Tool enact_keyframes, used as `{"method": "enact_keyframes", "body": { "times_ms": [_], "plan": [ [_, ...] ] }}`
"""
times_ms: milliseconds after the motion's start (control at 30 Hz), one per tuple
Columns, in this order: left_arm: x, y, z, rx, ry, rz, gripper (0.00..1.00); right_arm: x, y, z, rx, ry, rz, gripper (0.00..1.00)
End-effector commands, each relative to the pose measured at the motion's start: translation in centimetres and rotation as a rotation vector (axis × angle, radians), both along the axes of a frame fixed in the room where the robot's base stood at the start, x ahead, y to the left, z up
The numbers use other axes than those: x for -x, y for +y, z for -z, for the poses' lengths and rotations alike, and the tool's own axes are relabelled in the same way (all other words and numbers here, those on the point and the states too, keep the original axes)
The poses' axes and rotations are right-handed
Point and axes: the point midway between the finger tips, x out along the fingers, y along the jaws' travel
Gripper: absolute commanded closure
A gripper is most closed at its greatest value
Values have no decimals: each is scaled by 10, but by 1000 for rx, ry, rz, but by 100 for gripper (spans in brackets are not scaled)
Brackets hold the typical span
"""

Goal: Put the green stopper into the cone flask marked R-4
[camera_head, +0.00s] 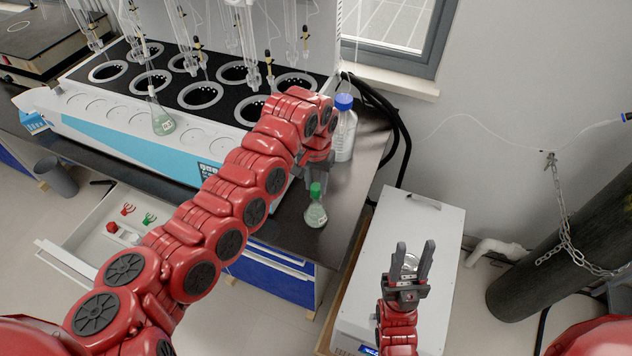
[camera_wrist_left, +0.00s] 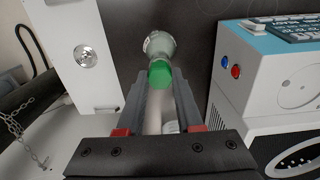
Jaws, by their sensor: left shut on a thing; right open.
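A green stopper (camera_head: 315,190) is at the mouth of a cone flask (camera_head: 315,214) holding pale green liquid. The flask stands upright on the dark bench near its front right corner. My left gripper (camera_head: 318,177) points down over the flask, shut on the stopper. In the left wrist view, the stopper (camera_wrist_left: 160,73) is between the fingertips (camera_wrist_left: 160,80), with the flask (camera_wrist_left: 158,43) just beyond it. I cannot tell how deep the stopper sits, and the flask's marking is unreadable. My right gripper (camera_head: 408,262) is open and empty above the white cabinet.
A blue-capped bottle (camera_head: 344,127) stands behind the flask. Another flask (camera_head: 162,121) stands on the distiller's front ledge (camera_head: 118,124). An open drawer (camera_head: 75,240) holds red and green clips and a red stopper. The white cabinet (camera_head: 430,215) stands right of the bench.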

Motion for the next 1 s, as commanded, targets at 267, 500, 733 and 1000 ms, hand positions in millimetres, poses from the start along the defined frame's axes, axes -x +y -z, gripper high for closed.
{"method": "enact_keyframes", "body": {
  "times_ms": [267,500,733,1000],
  "plan": [
    [0,0,6,0,0,0,100,0,0,4,0,0,0,57],
    [0,0,11,0,0,0,100,0,0,6,0,0,0,57],
    [0,0,13,0,0,0,100,0,0,7,0,0,0,57],
    [0,0,13,0,0,0,45,0,0,7,0,0,0,57]
  ]
}}
